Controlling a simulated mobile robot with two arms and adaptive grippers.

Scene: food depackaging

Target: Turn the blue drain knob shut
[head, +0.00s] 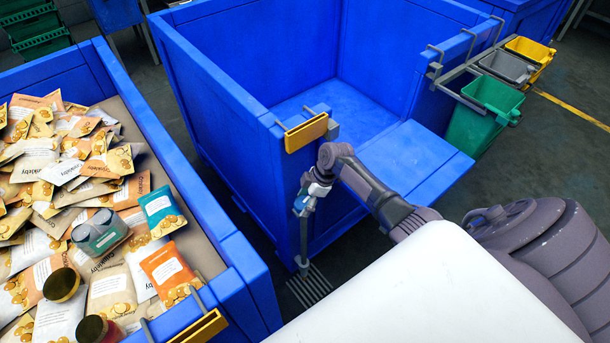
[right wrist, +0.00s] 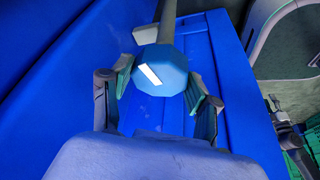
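The blue drain knob (right wrist: 160,72) is many-sided, with a white stripe slanting across its face, in the middle of the right wrist view. My right gripper (right wrist: 160,84) has one finger on each side of it. The fingers look close against the sides; whether they press on it I cannot tell. In the head view my right gripper (head: 312,192) is at the near corner of the large blue bin (head: 215,85), over an upright pipe (head: 304,240). The knob is hard to make out there. My left gripper is not in view.
A floor grate (head: 310,285) lies at the pipe's foot. A yellow handle (head: 306,132) sits on the bin's corner just above my gripper. A second blue bin (head: 255,285) with snack packets stands left. Green, grey and yellow buckets (head: 478,125) hang at the right.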

